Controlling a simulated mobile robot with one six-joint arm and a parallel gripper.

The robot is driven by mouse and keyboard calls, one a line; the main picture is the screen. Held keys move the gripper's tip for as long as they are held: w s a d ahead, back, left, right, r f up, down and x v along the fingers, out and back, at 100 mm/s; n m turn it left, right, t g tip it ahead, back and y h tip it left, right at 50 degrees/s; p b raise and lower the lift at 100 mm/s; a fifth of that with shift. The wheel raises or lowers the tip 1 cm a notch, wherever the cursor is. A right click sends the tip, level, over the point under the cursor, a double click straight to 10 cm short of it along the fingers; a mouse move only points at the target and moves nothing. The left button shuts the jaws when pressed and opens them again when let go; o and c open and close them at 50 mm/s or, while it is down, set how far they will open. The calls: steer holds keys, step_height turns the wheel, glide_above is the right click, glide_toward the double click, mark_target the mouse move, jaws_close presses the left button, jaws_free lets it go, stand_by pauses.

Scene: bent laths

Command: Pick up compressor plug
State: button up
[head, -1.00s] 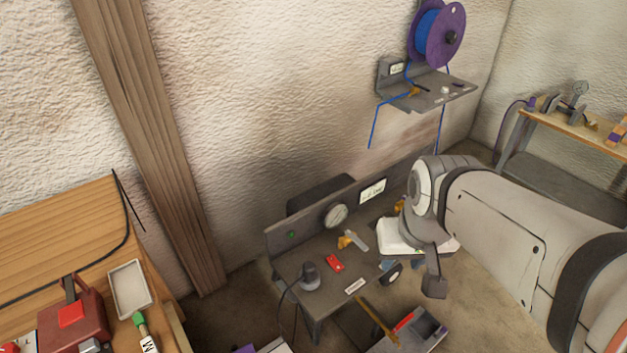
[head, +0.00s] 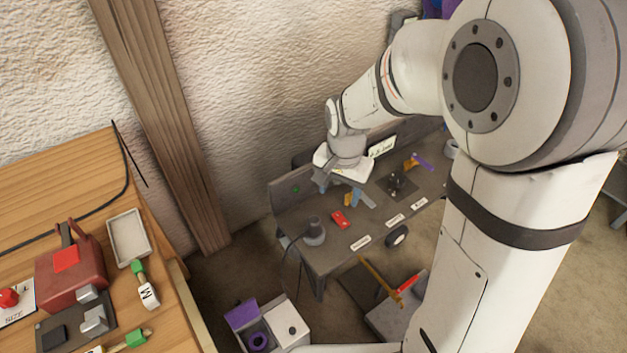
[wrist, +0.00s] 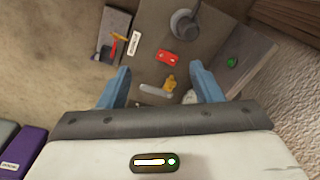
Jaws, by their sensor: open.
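A dark grey rounded piece (head: 314,232) with a black cord stands on the near left of the grey bench (head: 335,258). It looks most like the compressor plug, but no readable label confirms this. It also shows at the top of the wrist view (wrist: 186,22). My gripper (head: 338,186) is over the back of the bench, beyond this piece. In the wrist view my gripper (wrist: 164,85) has its blue fingers wide apart and nothing held. A yellow-ended grey tool (wrist: 168,82) appears between the fingers, below them.
A red block (head: 340,219) lies between the corded piece and the tool. A dark fixture (head: 397,184) and an orange and purple item (head: 412,163) are farther right. A wooden table (head: 60,190) is at left; white and purple boxes (head: 290,330) stand on the floor.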

mark_target(314, 220)
steer(key=w+a+f, duration=0.1)
steer(key=a+f, duration=0.1)
steer(key=f, duration=0.1)
steer(key=w+a+f+m+b, duration=0.1)
steer(key=f, duration=0.3)
steer(key=w+a+f+m, duration=0.1)
steer(key=w+a+f, duration=0.1)
steer(key=f, duration=0.1)
steer(key=shift+a+f+g+b, duration=0.3)
steer(key=shift+g, duration=0.1)
steer(key=shift+m, duration=0.3)
step_height(314, 220, down, 8)
steer(key=shift+d+r, duration=0.1)
steer(key=shift+r, duration=0.1)
steer(key=shift+c, duration=0.5)
steer(key=c, duration=1)
steer(key=shift+r, duration=0.1)
